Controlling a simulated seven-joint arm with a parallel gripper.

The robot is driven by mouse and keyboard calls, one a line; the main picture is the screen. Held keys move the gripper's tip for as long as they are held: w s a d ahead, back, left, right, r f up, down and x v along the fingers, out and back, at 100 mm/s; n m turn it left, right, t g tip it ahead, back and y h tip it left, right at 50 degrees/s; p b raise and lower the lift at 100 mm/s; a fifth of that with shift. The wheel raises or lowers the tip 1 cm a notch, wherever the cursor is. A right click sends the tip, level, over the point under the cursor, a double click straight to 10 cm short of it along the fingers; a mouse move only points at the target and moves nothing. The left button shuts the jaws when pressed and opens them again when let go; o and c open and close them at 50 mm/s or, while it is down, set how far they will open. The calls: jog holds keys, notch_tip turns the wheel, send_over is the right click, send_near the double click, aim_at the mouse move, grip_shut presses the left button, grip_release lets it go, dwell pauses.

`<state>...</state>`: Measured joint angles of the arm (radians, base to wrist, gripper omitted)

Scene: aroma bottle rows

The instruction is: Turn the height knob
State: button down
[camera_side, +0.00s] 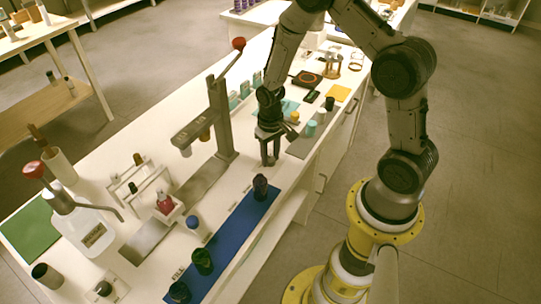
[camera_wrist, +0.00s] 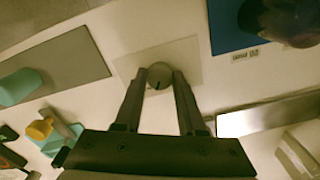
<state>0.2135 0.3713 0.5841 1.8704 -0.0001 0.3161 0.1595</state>
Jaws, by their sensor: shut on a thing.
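The height knob (camera_wrist: 159,75) is a small round grey knob with a dark mark on its face, set on a pale square plate (camera_wrist: 190,50) in the wrist view. My gripper (camera_wrist: 159,82) has one finger on each side of the knob and is shut on it. In the side view my gripper (camera_side: 270,163) points down at the white bench top, right of the grey stand (camera_side: 222,125). The knob is hidden behind the fingers there.
A blue mat (camera_side: 232,245) with dark bottles lies in front of my gripper. The grey stand with a red-tipped lever (camera_side: 238,44) rises to its left. A grey mat (camera_side: 301,146) with small jars lies to its right. A white bottle (camera_side: 88,228) stands further left.

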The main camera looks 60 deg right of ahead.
aim_at(270, 159)
jog(key=shift+r+m, duration=0.1)
jog(key=shift+m, duration=1.1)
jog(key=c, duration=0.5)
grip_release()
notch_tip(270, 159, up, 14)
jog(key=shift+a, duration=0.1)
